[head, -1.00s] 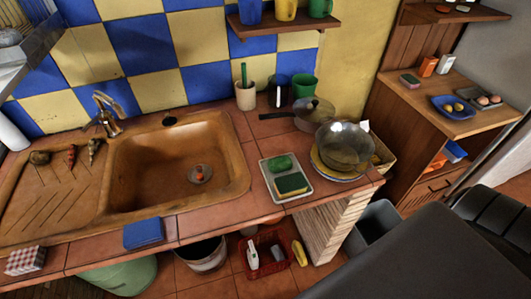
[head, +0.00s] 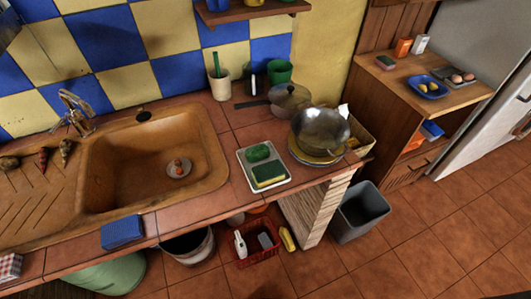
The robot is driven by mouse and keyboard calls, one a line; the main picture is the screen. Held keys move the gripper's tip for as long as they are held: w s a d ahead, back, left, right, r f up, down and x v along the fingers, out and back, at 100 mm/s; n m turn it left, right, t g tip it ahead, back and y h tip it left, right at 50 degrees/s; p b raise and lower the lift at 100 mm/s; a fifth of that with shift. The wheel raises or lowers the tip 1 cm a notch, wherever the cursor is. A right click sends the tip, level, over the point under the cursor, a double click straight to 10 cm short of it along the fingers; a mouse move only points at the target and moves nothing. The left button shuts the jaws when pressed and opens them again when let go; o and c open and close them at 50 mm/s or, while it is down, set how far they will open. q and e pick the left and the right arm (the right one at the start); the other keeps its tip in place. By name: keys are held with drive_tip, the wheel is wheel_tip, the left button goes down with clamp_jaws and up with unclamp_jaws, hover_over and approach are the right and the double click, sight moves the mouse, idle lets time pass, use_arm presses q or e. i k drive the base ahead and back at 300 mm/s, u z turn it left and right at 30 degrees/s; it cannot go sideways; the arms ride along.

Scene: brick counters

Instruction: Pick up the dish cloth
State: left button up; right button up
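Two folded cloth-like things lie on the front edge of the tiled counter (head: 205,210). One is a blue folded cloth (head: 122,232) in front of the sink. The other is a red-and-white checked folded cloth (head: 9,267) at the far left, partly cut off by the picture's edge. I cannot tell which of them is the dish cloth. Neither of my grippers shows in the head view, and nothing touches either cloth.
A brown sink (head: 150,160) fills the counter's left part. A red basket (head: 262,257) and a grey bin (head: 361,212) are below. The floor at right is clear.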

sight(125, 230)
drive_tip(key=u, duration=0.95)
